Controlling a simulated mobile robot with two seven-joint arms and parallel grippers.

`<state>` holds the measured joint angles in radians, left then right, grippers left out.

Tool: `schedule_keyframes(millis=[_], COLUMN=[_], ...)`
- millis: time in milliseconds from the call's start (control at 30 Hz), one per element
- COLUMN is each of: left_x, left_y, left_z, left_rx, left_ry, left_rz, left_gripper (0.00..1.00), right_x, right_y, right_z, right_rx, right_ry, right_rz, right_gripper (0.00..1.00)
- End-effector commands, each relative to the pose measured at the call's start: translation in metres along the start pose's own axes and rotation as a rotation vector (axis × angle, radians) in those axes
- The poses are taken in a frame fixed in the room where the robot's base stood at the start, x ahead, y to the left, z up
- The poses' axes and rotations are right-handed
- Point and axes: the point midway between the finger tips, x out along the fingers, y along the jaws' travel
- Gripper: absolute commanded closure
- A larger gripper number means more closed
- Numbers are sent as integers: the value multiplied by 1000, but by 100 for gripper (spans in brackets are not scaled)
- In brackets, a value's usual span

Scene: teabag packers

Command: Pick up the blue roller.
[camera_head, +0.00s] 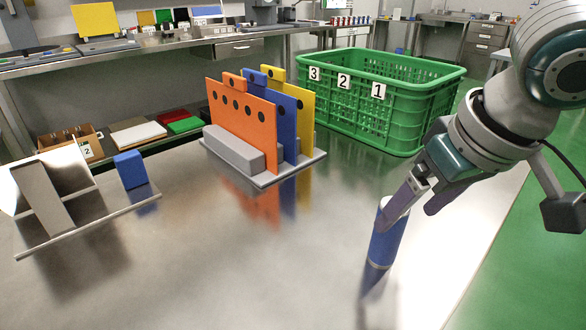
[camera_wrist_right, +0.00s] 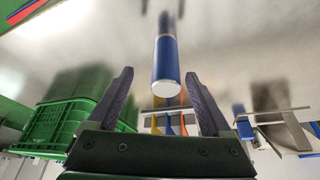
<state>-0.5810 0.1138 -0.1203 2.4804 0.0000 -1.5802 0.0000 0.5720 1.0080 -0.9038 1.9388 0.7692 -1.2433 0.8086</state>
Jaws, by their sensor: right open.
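The blue roller (camera_head: 385,244) is a blue cylinder with pale ends, standing upright on the shiny metal table at the front right in the head view. My right gripper (camera_head: 408,214) comes down from the upper right. Its fingers are open, and one finger covers part of the roller's upper end. In the right wrist view, the roller (camera_wrist_right: 166,62) shows between and beyond the two open fingertips (camera_wrist_right: 158,74), with clear gaps on both sides. I cannot tell whether a finger touches it. My left gripper is not in view.
A green numbered crate (camera_head: 425,112) stands behind, near the right arm. A rack with orange, blue and yellow panels (camera_head: 240,117) stands mid-table. A metal stand (camera_head: 75,222) with a blue block (camera_head: 130,170) is at left. The table front is clear.

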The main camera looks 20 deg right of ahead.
Motion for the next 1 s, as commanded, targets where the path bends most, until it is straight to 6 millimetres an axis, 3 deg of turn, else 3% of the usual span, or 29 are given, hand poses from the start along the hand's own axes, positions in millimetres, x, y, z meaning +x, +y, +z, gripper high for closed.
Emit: schedule_keyframes(millis=[33, 267, 533, 867, 1000], left_x=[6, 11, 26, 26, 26], left_y=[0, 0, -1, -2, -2], left_z=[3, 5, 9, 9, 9], left_rx=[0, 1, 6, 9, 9], left_ry=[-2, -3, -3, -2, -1], left_rz=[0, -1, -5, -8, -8], left_gripper=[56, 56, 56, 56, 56], right_x=[12, 33, 73, 79, 79], right_y=[0, -2, -9, -9, -9], right_z=[1, -1, -4, -5, -5], right_rx=[1, -3, -4, -6, -6], right_ry=[-1, 2, 1, 3, 2], right_rz=[0, -1, 1, 0, 0], right_gripper=[16, 16, 16, 17, 33])
